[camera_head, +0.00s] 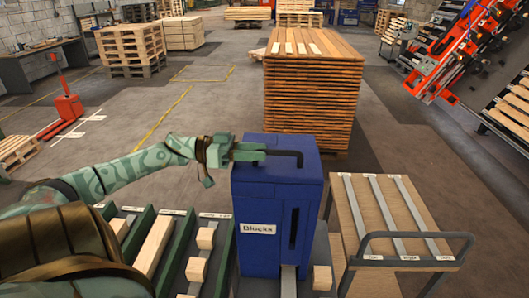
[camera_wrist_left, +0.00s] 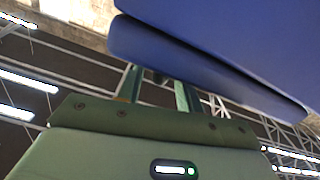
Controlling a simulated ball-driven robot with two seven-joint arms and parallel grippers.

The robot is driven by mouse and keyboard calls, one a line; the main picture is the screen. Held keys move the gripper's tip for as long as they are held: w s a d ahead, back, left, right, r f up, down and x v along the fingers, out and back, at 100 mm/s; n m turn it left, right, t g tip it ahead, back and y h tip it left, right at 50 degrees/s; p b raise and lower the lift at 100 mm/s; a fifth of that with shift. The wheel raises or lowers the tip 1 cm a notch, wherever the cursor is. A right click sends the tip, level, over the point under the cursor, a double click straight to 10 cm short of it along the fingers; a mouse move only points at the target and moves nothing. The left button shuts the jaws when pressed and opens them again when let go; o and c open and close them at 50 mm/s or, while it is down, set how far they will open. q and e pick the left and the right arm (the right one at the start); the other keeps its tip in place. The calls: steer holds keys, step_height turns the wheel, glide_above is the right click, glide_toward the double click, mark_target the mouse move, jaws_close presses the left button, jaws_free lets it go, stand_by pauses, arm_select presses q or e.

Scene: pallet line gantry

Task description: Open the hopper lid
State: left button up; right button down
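The blue hopper (camera_head: 262,226), labelled "Blocks", stands at the centre of the head view. Its flat blue lid (camera_head: 305,143) looks closed, with a dark bar handle (camera_head: 285,153) on top. My left gripper (camera_head: 256,152) reaches in from the left at the handle's left end, just above the lid. In the left wrist view the gripper (camera_wrist_left: 158,92) shows two green fingers with a gap between them. A blue panel of the hopper (camera_wrist_left: 220,50) hides the fingertips, so contact with the handle is unclear. My right gripper is out of view.
A slatted rack (camera_head: 155,245) holding wooden blocks is left of the hopper. A cart (camera_head: 385,215) with a dark push bar stands close on the right. A tall pallet stack (camera_head: 312,100) is behind. Open floor lies at the back left.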

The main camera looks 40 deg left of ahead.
mark_target(278, 154)
arm_select(q)
steer(key=shift+x, duration=1.05)
steer(key=shift+d, duration=0.2)
steer(key=shift+w, duration=0.1)
jaws_close()
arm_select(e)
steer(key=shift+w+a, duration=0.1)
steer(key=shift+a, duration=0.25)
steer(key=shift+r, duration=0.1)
